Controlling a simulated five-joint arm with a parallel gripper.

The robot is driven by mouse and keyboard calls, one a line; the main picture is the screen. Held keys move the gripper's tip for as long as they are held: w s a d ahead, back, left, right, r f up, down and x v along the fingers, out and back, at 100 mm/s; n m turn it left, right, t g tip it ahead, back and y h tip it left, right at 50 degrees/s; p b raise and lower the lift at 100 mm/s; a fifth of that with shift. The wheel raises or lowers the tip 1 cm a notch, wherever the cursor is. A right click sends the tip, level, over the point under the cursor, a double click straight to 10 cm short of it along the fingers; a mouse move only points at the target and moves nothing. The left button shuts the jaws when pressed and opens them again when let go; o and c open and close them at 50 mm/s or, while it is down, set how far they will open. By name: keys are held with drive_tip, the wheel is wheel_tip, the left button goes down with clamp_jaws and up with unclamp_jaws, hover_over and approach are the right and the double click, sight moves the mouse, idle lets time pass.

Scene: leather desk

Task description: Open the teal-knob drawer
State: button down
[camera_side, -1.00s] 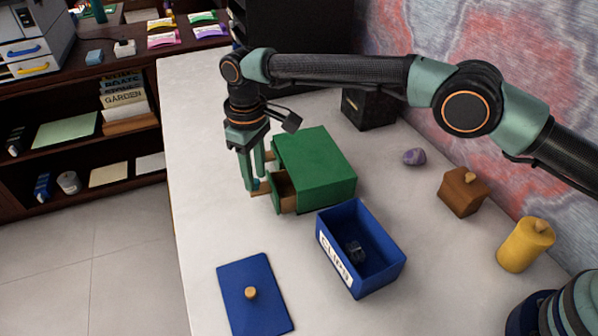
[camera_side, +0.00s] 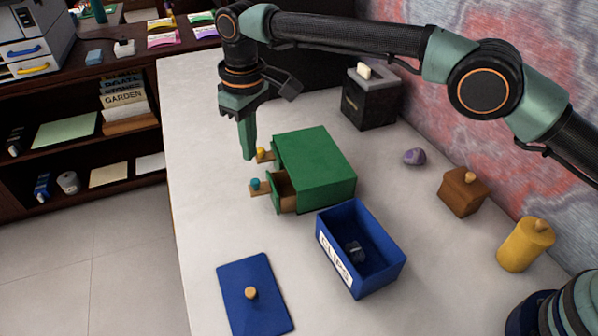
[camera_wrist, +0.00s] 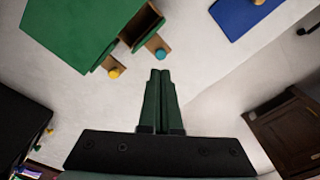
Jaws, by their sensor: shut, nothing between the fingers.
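The green drawer box (camera_side: 318,165) stands on the white desk. The drawer with the teal knob (camera_side: 255,184) is pulled out, and its open inside shows at the box's front. The teal knob also shows in the wrist view (camera_wrist: 160,54), on the end of a wooden tab. A yellow knob (camera_side: 261,152) sits on another tab beside it, and it shows in the wrist view (camera_wrist: 114,73). My gripper (camera_side: 248,155) is shut and empty, pointing down in front of the box, raised above the knobs and touching neither as far as I can tell.
A blue bin labelled CLIPS (camera_side: 370,268) with a dark item inside stands near the box. A blue lid (camera_side: 270,300) lies at the front. A dark box (camera_side: 371,100), purple stone (camera_side: 414,157), brown block (camera_side: 462,195) and yellow cylinder (camera_side: 525,246) stand toward the wall. The desk's left strip is clear.

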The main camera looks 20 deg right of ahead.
drive_tip(key=shift+w+r+m+t+y, duration=0.2)
drive_tip(key=shift+m+t+y, duration=0.25)
drive_tip(key=shift+m, duration=0.45)
drive_tip(key=shift+s+d+r+m+t, duration=0.1)
drive_tip(key=shift+d+r+m+t, duration=0.05)
drive_tip(key=shift+m+t, duration=0.25)
drive_tip(key=shift+s+d+r+m+t+y, duration=0.1)
drive_tip(key=shift+s+d+m+t+y, duration=0.15)
drive_tip(key=shift+m, duration=0.2)
drive_tip(key=shift+s+d+r+m+t+y, duration=0.1)
drive_tip(key=shift+m+t+y, duration=0.15)
drive_tip(key=shift+m, duration=0.2)
drive_tip(key=s+d+m+t+y, duration=0.2)
drive_tip(key=s+d+m+t, duration=0.1)
drive_tip(key=s+d+m, duration=0.3)
approach(261, 185)
drive_tip(key=shift+x, duration=2.45)
